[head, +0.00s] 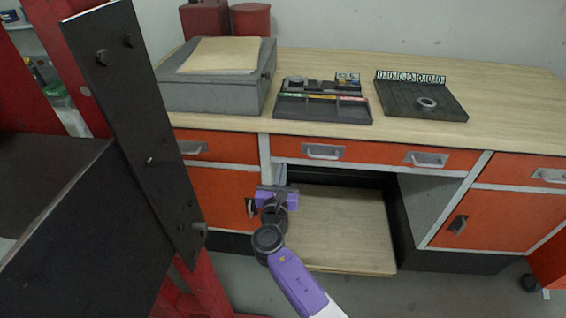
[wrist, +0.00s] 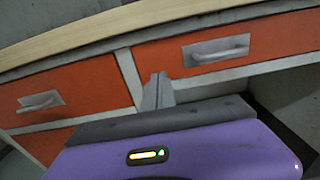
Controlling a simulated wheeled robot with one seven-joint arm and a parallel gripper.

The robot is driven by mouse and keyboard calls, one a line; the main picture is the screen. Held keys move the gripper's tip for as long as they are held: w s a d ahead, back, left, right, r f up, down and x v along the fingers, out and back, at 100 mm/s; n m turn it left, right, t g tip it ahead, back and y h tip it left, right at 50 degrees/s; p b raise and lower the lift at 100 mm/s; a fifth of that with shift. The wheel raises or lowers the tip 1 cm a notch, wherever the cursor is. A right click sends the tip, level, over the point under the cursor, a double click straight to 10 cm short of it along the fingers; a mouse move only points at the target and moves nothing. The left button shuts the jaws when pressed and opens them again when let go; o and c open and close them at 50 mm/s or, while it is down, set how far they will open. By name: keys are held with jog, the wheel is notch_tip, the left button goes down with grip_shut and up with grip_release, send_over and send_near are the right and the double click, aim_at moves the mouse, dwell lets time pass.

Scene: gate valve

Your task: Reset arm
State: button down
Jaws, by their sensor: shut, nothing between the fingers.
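My gripper (head: 279,172) is at the end of my purple and black arm, in front of the workbench. In the head view it is just below the bench drawers, near the grey post left of the open bay. In the wrist view its fingers (wrist: 157,90) are together and empty, pointing toward the bench front between two drawer handles. The gap between the fingers and the bench cannot be judged exactly. No gate valve can be made out in either view.
The wooden workbench (head: 520,100) has orange drawers (head: 375,155) and an open bay with a low shelf (head: 345,225). A grey box (head: 215,95), a dark organizer tray (head: 322,107) and a dark plate (head: 420,100) stand on top. A black-and-red frame (head: 135,130) blocks the left.

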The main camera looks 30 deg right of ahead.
jog(key=s+a+m+t+y, duration=0.1)
jog(key=s+a+m+y, duration=0.4)
jog(key=a, duration=0.3)
jog(key=s+a+f+m+y, duration=0.1)
jog(key=s+a+m+y, duration=0.1)
jog(key=s+m, duration=0.35)
jog(key=s+a+f+m+y, duration=0.2)
jog(key=s+a+m+y, duration=0.15)
jog(key=s, duration=0.35)
jog(key=s+d+r+m, duration=0.1)
jog(key=s+r+m, duration=0.2)
jog(key=s, duration=0.8)
jog(key=s+d+r+m, duration=0.2)
jog(key=s+r+m, duration=0.2)
jog(key=s+m, duration=0.3)
jog(key=s+d+r+m+g, duration=0.1)
jog(key=s+m, duration=0.4)
jog(key=s, duration=1)
notch_tip(320, 180, up, 3)
jog(key=shift+s+d+f, duration=0.2)
jog(key=shift+s+d, duration=0.05)
jog(key=shift+d, duration=0.25)
jog(key=shift+h, duration=0.25)
